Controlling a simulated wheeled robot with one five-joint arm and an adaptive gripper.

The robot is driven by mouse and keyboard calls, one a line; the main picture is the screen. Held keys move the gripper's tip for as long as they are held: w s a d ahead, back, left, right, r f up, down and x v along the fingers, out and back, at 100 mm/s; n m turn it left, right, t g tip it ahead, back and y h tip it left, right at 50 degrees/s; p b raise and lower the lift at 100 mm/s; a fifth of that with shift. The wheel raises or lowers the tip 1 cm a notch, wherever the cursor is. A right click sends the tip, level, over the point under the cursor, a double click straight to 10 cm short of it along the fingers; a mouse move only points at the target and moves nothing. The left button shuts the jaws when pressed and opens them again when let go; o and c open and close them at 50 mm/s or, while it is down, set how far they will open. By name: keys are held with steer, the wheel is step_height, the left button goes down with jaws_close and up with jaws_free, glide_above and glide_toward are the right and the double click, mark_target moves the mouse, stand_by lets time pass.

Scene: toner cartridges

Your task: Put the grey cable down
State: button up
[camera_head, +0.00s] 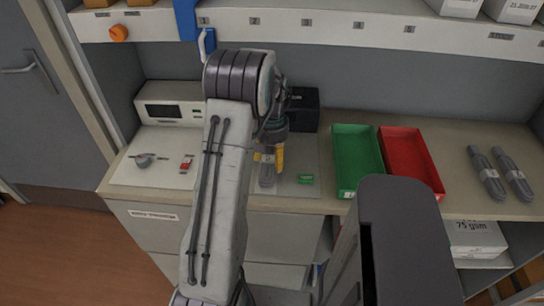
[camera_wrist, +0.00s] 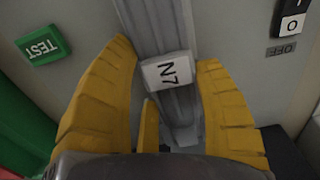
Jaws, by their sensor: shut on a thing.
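The grey cable is a ribbed bundle with a white band marked N7 (camera_wrist: 166,70) in the wrist view. My arm hides part of this area. I cannot tell whether the cable touches the mat.
A green TEST block (camera_head: 305,179) lies just right of the cable. Green (camera_head: 344,189) and red (camera_head: 433,181) trays stand further right, then two grey bundles (camera_head: 486,174). A black box (camera_head: 305,106) is behind.

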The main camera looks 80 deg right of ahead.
mark_target(272, 155)
steer(key=shift+f, duration=0.15)
steer(key=o, duration=1.2)
steer(key=shift+o, duration=0.2)
step_height(272, 155, up, 12)
steer(key=shift+r, duration=0.2)
stand_by(0.4)
